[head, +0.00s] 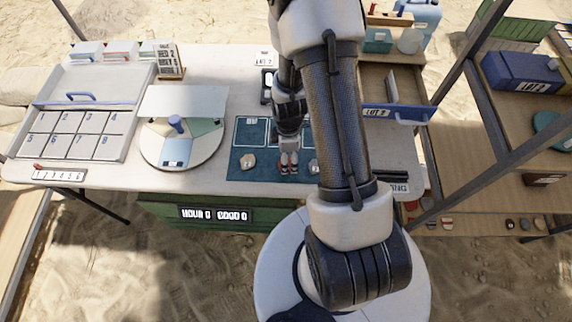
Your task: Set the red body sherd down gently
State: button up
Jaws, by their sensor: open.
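My gripper (289,167) points down over the dark teal mat (238,172) on the white table. Its jaws are open, with the fingertips low at the mat. I cannot clearly pick out a red body sherd; the fingers and my arm cover that part of the mat. A pale tan sherd (248,161) lies on the mat to the left of the gripper, apart from it. Another small pale piece (314,167) shows just right of the gripper, partly hidden by my arm.
A round divided turntable (150,153) with a blue knob stands left of the mat. A numbered tray (73,133) lies further left, with a ruler (59,175) before it. A blue-fronted drawer (410,114) and shelves (530,85) stand at right.

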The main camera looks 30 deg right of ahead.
notch_tip(320, 180, down, 5)
jog(key=shift+w+a+r+b, duration=0.1)
jog(key=shift+a+b, duration=0.05)
jog(key=shift+b, duration=1.05)
jog(key=shift+c, duration=0.3)
jog(key=c, duration=1)
jog(key=shift+r, duration=0.15)
